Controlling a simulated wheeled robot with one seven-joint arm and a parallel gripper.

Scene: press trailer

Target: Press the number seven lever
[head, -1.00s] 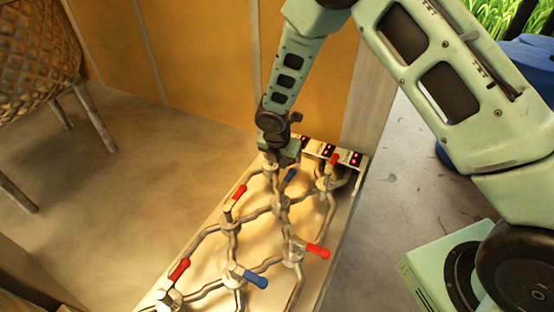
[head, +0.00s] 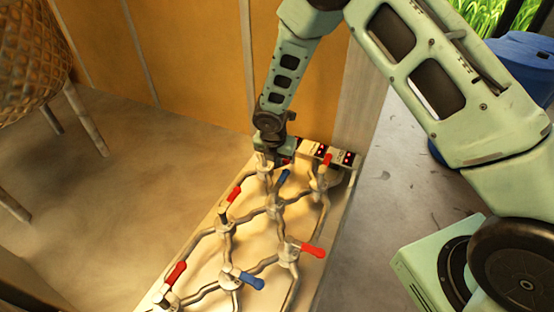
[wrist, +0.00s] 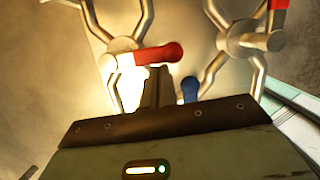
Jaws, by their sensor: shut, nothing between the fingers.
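The lever board (head: 190,262) carries a pipe lattice with red and blue levers. Red levers show at the near left (head: 177,274), middle left (head: 235,193), right (head: 313,249) and far right (head: 326,161). Blue levers show near the front (head: 252,282) and at the far middle (head: 283,178). No number is legible, so I cannot tell which is seven. My gripper (head: 276,155) is shut and empty at the board's far end. In the wrist view my gripper (wrist: 157,78) overlaps a red lever (wrist: 160,54), beside a blue lever (wrist: 190,88). I cannot tell whether it touches.
Small boxes with red lights (head: 321,152) line the board's far edge. An orange wall (head: 200,60) stands close behind. A woven chair (head: 30,60) is at the left and a blue barrel (head: 522,68) at the right. The floor left of the board is clear.

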